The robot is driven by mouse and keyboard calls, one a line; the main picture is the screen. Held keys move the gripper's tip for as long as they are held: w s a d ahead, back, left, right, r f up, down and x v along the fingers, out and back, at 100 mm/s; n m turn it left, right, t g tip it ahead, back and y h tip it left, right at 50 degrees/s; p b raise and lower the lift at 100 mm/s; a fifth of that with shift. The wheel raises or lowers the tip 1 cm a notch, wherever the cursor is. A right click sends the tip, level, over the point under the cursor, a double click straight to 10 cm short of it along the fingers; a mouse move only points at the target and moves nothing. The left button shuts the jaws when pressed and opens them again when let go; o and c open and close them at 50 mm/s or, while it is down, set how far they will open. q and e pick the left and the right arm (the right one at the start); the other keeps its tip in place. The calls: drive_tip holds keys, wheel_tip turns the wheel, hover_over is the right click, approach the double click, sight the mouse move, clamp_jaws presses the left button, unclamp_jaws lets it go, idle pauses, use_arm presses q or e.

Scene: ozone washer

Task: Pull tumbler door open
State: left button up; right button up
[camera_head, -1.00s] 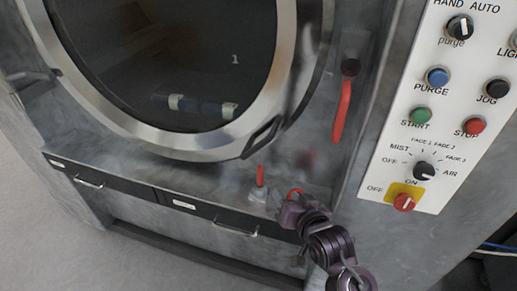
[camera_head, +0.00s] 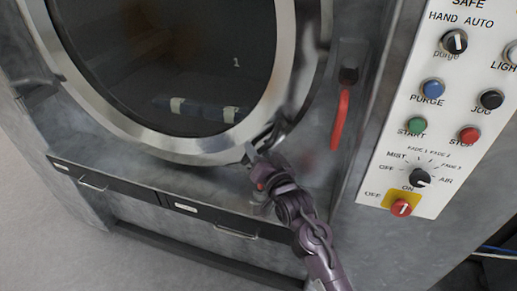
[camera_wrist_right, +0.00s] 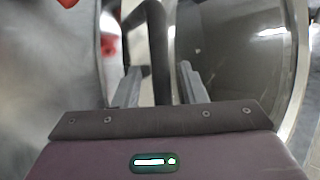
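The tumbler door (camera_head: 180,148) is a round dark window in a wide silver ring, and it looks shut against the grey machine front. Its black handle (camera_wrist_right: 157,50) is on the lower right of the ring; in the head view it is mostly hidden by my gripper. My right gripper (camera_head: 252,158) is at the ring's lower right edge. In the right wrist view its two grey fingers (camera_wrist_right: 160,85) are apart, one on each side of the handle, with a gap beside it on the right. My left gripper is not in view.
A red lever (camera_head: 340,118) hangs on the machine front right of the door. The white control panel (camera_head: 440,140) with knobs and buttons is further right. Below the door are drawers with metal handles (camera_head: 236,233). The floor (camera_head: 50,235) at lower left is clear.

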drive_tip(key=shift+a, duration=0.1)
clamp_jaws()
drive_tip(key=shift+s, duration=0.1)
idle(0.3)
